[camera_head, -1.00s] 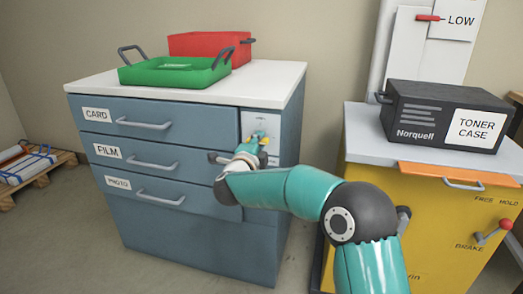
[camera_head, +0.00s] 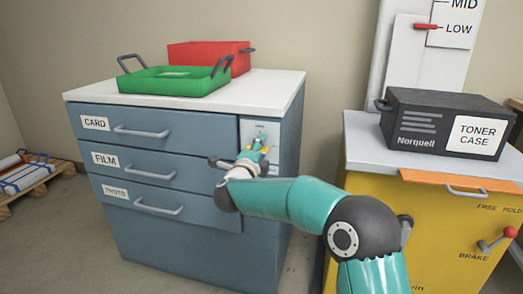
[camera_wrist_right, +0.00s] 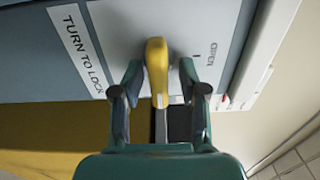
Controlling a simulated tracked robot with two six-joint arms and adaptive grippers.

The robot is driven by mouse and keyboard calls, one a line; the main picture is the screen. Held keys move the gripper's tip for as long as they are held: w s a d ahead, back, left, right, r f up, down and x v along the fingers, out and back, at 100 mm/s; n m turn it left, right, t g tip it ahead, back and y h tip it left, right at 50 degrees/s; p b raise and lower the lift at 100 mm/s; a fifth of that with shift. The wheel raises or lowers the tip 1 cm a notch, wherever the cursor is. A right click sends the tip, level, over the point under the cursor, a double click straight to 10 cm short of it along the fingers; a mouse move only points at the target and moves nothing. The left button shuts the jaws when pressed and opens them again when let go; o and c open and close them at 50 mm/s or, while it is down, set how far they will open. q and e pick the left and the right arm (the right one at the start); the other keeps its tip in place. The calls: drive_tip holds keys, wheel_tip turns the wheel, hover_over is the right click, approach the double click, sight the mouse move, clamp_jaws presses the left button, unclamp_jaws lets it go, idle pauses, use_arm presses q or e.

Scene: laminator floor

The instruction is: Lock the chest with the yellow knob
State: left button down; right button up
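The blue-grey chest (camera_head: 190,235) has three drawers with handles, and a light lock panel (camera_head: 272,130) at its upper right. My right gripper (camera_head: 257,146) is at this panel. In the right wrist view, the yellow knob (camera_wrist_right: 157,72) stands between the two fingers of the gripper (camera_wrist_right: 159,75). A gap shows on each side of the knob, so the fingers are open around it. "TURN TO LOCK" is printed left of the knob and "OPEN" right of it. In the head view the gripper largely covers the knob. My left gripper is out of view.
A green tray (camera_head: 175,82) and a red bin (camera_head: 205,54) stand on the chest top. At right, a yellow cabinet (camera_head: 440,235) carries a black toner case (camera_head: 440,122), with a narrow gap between it and the chest. A pallet (camera_head: 35,180) lies at far left.

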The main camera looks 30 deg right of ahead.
drive_tip(key=shift+a, duration=0.15)
drive_tip(key=shift+s+a+f, duration=0.1)
drive_tip(key=shift+s+a, duration=0.25)
drive_tip(key=shift+a, duration=0.15)
drive_tip(key=v, duration=1)
drive_tip(key=shift+s+a, duration=0.15)
drive_tip(key=shift+s, duration=0.2)
